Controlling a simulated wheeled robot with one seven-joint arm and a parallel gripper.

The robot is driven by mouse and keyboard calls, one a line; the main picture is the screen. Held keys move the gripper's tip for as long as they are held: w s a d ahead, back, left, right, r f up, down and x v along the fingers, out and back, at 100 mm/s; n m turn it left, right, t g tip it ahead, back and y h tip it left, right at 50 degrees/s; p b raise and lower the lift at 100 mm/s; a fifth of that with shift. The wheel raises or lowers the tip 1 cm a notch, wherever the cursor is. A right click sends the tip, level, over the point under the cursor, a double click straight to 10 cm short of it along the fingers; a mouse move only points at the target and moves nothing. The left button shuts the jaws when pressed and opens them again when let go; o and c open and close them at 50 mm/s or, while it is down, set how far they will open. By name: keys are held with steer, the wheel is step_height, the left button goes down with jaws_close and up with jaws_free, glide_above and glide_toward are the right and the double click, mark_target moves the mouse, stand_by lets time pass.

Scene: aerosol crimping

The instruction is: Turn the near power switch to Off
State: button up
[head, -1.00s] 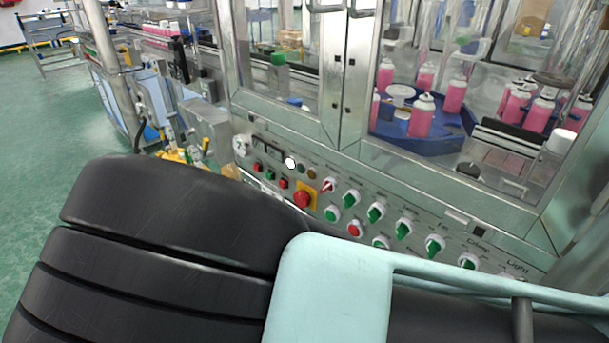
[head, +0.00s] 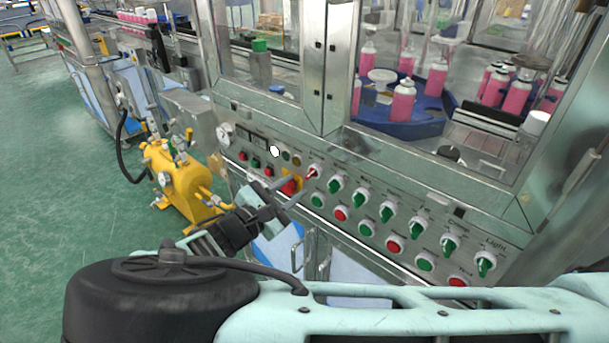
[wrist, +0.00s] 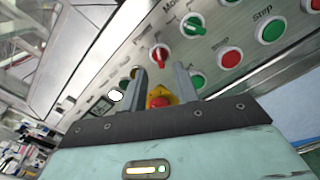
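A rotary switch with a red handle on a white ring (head: 313,173) sits at the left end of the upper knob row on the machine's sloped panel. I take it for the power switch; its label is not readable. In the wrist view this red switch (wrist: 160,54) lies just beyond and between the fingertips. My gripper (head: 284,190) is open and empty in front of the panel, to the lower left of the switch. Its two fingers (wrist: 160,72) are spread apart. I cannot tell whether they touch anything. A red emergency button on a yellow plate (head: 291,185) is partly behind the fingers.
Several green-handled knobs (head: 388,211) and green and red buttons (head: 341,214) run rightward along the panel. A gauge (head: 224,133) and a white lamp (head: 274,151) are at left. A yellow pump unit (head: 180,183) stands left of my gripper. Glass doors rise above the panel.

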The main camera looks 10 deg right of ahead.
mark_target(307, 177)
steer(key=shift+x, duration=2.6)
jaws_close()
